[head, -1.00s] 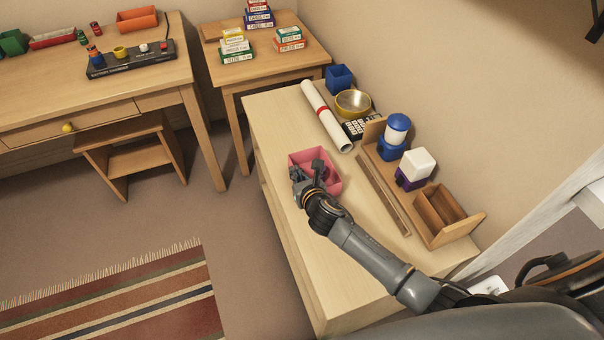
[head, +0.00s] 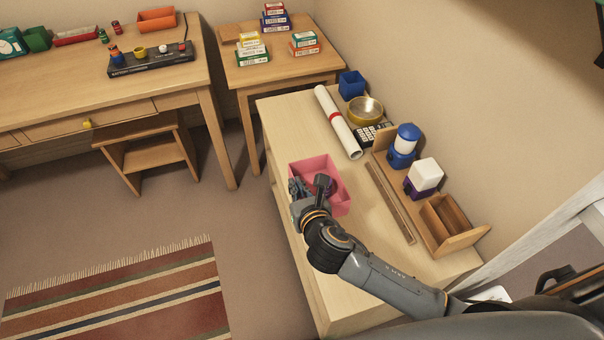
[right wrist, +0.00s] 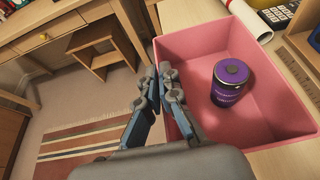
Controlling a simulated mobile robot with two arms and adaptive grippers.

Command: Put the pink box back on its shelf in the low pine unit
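The pink box (head: 330,168) is an open-topped bin at the front edge of the pale low pine unit (head: 285,118), over its top. It also fills the right of the right wrist view (right wrist: 215,45). A purple and black battery-like cylinder (right wrist: 231,80) stands inside it. My right gripper (head: 297,188) is at the box's front-left wall. In the right wrist view its fingers (right wrist: 157,88) lie close together on either side of that wall, closed on it. The unit's open front and shelves are hidden from this angle. My left gripper is out of view.
On the unit stand a rolled paper (head: 337,122), a brass bowl (head: 366,110), a calculator (head: 372,134), a blue cup (head: 351,84) and a wooden organizer (head: 455,226) with lamp-like items. A stool (head: 143,158) and striped rug (head: 120,300) are at left; floor before the unit is clear.

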